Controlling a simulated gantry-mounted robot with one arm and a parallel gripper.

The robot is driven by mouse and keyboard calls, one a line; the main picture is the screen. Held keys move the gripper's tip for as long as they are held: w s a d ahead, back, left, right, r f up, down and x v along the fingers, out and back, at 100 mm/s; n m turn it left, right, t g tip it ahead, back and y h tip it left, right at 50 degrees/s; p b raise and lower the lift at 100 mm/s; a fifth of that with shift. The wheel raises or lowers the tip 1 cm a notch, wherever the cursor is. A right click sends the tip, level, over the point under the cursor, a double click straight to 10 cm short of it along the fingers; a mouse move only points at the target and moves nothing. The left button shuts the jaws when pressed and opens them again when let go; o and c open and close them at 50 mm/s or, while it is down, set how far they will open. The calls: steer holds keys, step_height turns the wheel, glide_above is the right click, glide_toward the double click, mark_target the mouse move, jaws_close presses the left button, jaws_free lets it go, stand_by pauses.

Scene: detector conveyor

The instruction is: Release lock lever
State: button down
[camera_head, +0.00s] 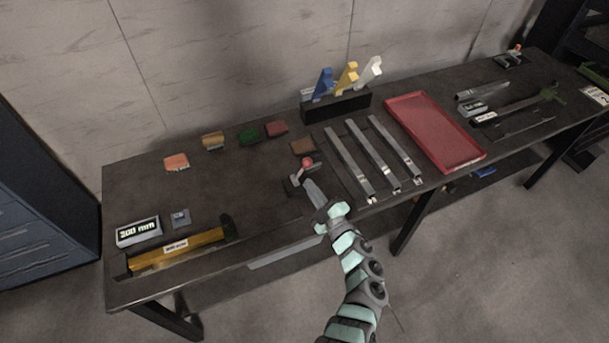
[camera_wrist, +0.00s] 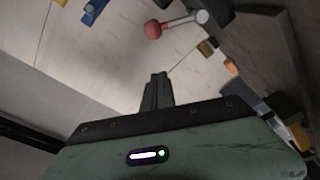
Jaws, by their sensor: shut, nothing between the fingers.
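The lock lever has a red ball knob (camera_head: 307,162) on a short light rod, and it stands on a dark base (camera_head: 295,183) near the middle of the dark table. In the wrist view the red knob (camera_wrist: 152,29) and its rod lie just beyond my fingertips, a little left of centre. My gripper (camera_head: 309,183) is just in front of the lever; its fingers also show in the wrist view (camera_wrist: 156,80). The fingers are shut together and empty. They appear apart from the knob, though the exact gap is hard to tell.
Three metal rails (camera_head: 372,158) lie right of the lever, with a red tray (camera_head: 402,105) beyond. A black holder (camera_head: 335,107) with blue, yellow and white pieces stands behind. Several small coloured blocks lie behind left. A yellow bar (camera_head: 190,249) lies left. The table's left middle is clear.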

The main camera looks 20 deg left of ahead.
steer(key=v, duration=0.3)
steer(key=shift+d, duration=0.15)
steer(key=shift+s, duration=0.1)
stand_by(0.4)
